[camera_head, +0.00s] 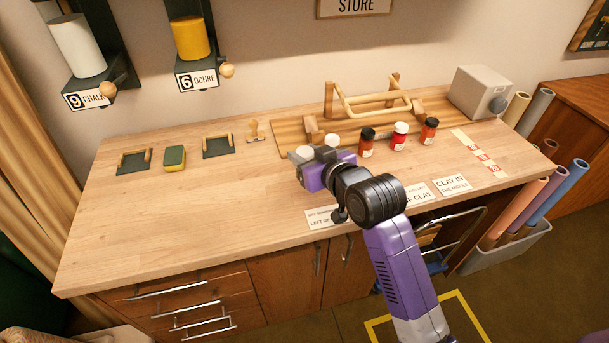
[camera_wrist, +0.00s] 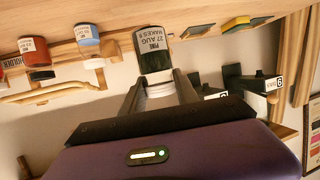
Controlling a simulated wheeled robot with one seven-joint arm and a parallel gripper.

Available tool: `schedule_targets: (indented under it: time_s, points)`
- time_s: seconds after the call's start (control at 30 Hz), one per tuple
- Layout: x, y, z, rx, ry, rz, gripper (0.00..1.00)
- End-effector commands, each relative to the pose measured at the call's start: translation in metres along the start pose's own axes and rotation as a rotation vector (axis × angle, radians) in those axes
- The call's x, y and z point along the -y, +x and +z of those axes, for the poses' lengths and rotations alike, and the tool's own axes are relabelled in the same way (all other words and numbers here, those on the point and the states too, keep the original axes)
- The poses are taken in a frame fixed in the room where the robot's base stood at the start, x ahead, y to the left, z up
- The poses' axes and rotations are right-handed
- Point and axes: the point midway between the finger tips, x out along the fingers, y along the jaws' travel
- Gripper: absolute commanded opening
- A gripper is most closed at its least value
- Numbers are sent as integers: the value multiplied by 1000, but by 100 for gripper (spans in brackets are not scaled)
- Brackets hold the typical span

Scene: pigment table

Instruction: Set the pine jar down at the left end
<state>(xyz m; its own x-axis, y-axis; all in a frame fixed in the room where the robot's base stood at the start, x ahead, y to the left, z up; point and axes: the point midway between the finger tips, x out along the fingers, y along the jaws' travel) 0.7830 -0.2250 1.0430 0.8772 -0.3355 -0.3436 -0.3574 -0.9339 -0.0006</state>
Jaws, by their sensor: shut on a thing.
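In the head view a white lid (camera_head: 304,151) shows between the fingers; the jar's body is hidden. I cannot tell whether its base touches the wood. A row of jars stands to the right: a dark-lidded one (camera_head: 367,141), a white-lidded red one (camera_head: 400,135) and another dark-lidded one (camera_head: 430,130). A blue jar (camera_wrist: 86,38) is nearest the pine jar.
A wooden rack (camera_head: 372,106) stands behind the row, with a grey box (camera_head: 480,92) at right. A green-yellow sponge (camera_head: 174,158), two dark trays (camera_head: 134,162) and a stamp (camera_head: 254,131) lie left. Cards (camera_head: 322,218) lie along the front. The table's left front is clear.

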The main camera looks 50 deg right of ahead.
Motion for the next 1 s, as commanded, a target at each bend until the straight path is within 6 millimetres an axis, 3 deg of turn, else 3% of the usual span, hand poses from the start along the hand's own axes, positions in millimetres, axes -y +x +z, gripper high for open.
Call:
schedule_targets:
  time_s: [0.53, 0.97, 1.0]
  points:
    - [0, 21, 59, 0, 0, 0, 0]
    - [0, 24, 65, -2, 0, 0, 0]
    - [0, 24, 66, -1, 0, 0, 38]
